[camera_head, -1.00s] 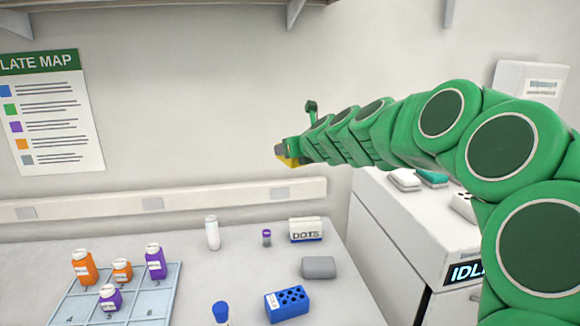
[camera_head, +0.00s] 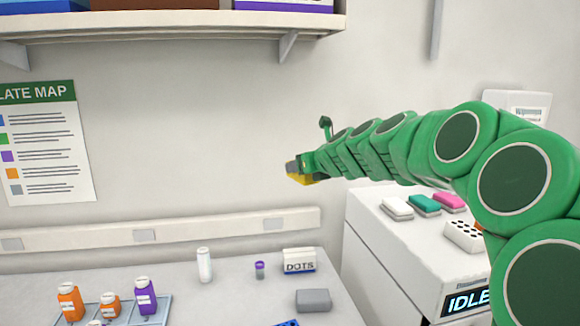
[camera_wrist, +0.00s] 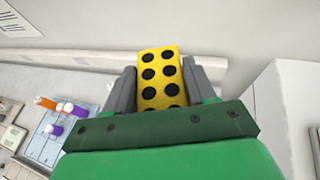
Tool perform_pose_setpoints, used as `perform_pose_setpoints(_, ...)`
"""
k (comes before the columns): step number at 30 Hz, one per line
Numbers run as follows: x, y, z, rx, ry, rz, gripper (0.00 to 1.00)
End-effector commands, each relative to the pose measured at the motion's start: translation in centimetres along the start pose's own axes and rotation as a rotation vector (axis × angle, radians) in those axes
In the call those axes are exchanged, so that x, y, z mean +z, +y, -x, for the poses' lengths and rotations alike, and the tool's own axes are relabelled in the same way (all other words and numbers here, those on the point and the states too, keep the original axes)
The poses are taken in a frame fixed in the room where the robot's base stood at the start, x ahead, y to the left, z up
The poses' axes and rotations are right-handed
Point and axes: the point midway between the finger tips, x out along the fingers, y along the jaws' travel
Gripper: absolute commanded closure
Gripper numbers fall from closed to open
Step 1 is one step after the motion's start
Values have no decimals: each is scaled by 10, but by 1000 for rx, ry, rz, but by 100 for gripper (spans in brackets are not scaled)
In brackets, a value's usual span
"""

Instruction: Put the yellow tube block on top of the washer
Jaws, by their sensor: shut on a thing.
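My gripper (camera_head: 292,172) is shut on the yellow tube block (camera_head: 302,180) and holds it in the air in front of the wall, above the bench. In the wrist view the yellow block (camera_wrist: 160,76) sits between the two grey fingers, its face with several dark holes showing. The washer (camera_head: 395,245) is the white box-shaped machine at the right, with a lit "IDLE" display. Part of it is hidden behind my arm. The held block is to the left of the washer's top in the head view.
On the washer's top lie a white block (camera_head: 398,208), a teal block (camera_head: 425,204), a pink block (camera_head: 448,202) and a white tube block (camera_head: 465,236). The bench holds a DOTS box (camera_head: 299,262), a grey block (camera_head: 313,300), a white bottle (camera_head: 204,265) and a rack with several bottles. A shelf (camera_head: 180,28) hangs above.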

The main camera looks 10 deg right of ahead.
Motion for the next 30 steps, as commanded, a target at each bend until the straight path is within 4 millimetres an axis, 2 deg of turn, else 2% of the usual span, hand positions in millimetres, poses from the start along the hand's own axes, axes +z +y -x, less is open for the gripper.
perform_pose_setpoints(5, -8, -26, 18, 3, -1, 0, 86)
perform_pose_setpoints(11, -22, -68, 51, 10, -3, 2, 86)
perform_pose_setpoints(18, -42, -114, 99, 25, -4, 10, 86)
perform_pose_setpoints(30, -77, -172, 187, 51, -3, 21, 86)
